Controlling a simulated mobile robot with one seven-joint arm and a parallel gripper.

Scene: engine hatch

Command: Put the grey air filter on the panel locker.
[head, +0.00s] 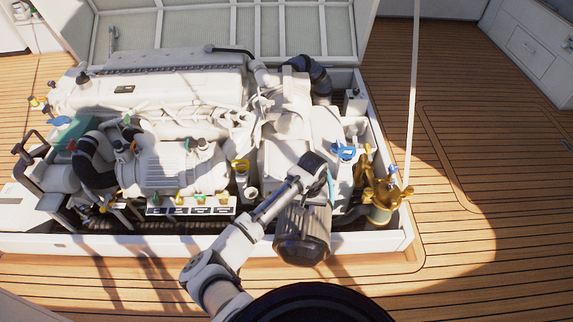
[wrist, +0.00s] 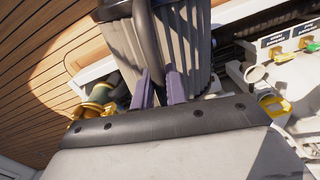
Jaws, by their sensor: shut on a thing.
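The grey air filter (head: 303,222) hangs from my gripper in the head view, in front of the right part of the engine and overlapping the hatch's front rim. It has pale ribbed sides and a darker end. The wrist view shows its ribbed side (wrist: 185,45) and a dark curved handle (wrist: 148,35). My gripper (wrist: 158,88) has its two purple fingers shut on the filter, at the handle; the exact contact is partly hidden. A white locker (head: 535,50) stands at the top right of the head view; I cannot tell whether it is the panel locker.
The white engine (head: 160,95) fills the open hatch, with its raised lid (head: 230,28) behind. A brass fitting (head: 382,197) stands at the hatch's right corner beside a thin pale pole (head: 412,90). The wooden deck (head: 470,240) on the right is clear.

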